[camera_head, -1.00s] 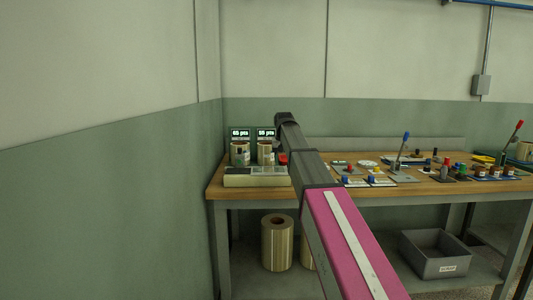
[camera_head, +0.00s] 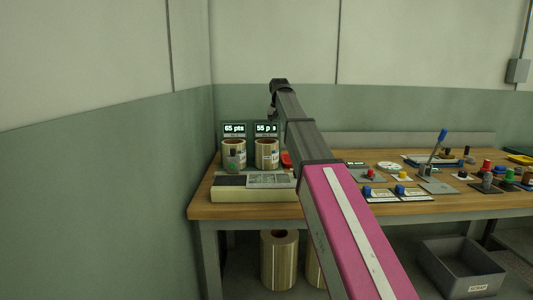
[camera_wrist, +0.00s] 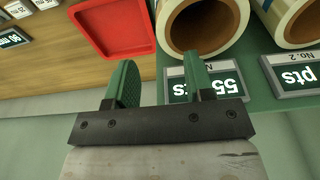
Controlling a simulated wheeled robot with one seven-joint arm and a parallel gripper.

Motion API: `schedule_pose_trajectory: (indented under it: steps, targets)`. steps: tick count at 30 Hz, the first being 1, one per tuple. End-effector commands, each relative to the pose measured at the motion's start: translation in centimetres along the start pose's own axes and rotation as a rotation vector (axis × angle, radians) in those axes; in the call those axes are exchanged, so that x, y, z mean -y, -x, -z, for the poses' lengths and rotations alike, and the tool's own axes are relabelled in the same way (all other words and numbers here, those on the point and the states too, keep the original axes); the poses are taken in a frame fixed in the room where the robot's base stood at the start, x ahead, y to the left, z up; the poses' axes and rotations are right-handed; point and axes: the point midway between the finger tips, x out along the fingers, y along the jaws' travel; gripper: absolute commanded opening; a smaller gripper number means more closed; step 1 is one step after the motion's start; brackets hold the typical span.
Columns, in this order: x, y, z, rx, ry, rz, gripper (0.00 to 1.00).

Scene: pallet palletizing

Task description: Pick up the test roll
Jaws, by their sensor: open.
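Two cream, striped rolls stand upright on the bench under small lit displays in the head view: a left roll (camera_head: 234,154) under "65 pts" and a right roll (camera_head: 267,153) under "55 p", its reading partly cut off. I cannot tell which is the test roll. In the wrist view, upside down, the right roll (camera_wrist: 241,14) shows its hollow core near my fingers, and the left roll (camera_wrist: 283,28) lies at the right edge. My gripper (camera_wrist: 160,76) is open and empty, apart from the rolls in the picture.
A red tray (camera_wrist: 113,28) sits beside the rolls. A low box-shaped device (camera_head: 252,194) stands in front of them on the wooden bench (camera_head: 330,210). Pegs and coloured parts fill the bench's right. Large rolls (camera_head: 279,258) and a grey bin (camera_head: 462,270) are below. A wall bounds the left.

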Motion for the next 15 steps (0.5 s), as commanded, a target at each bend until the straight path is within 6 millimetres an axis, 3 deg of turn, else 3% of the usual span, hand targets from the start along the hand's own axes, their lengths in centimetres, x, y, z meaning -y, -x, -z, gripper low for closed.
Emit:
schedule_pose_trajectory:
  steps: [9,15]
  targets:
    - [0.0,-4.2,-0.1,0.001,0.000,0.000,0.49]
    - [0.1,-5.6,0.0,0.000,0.000,0.000,0.49]
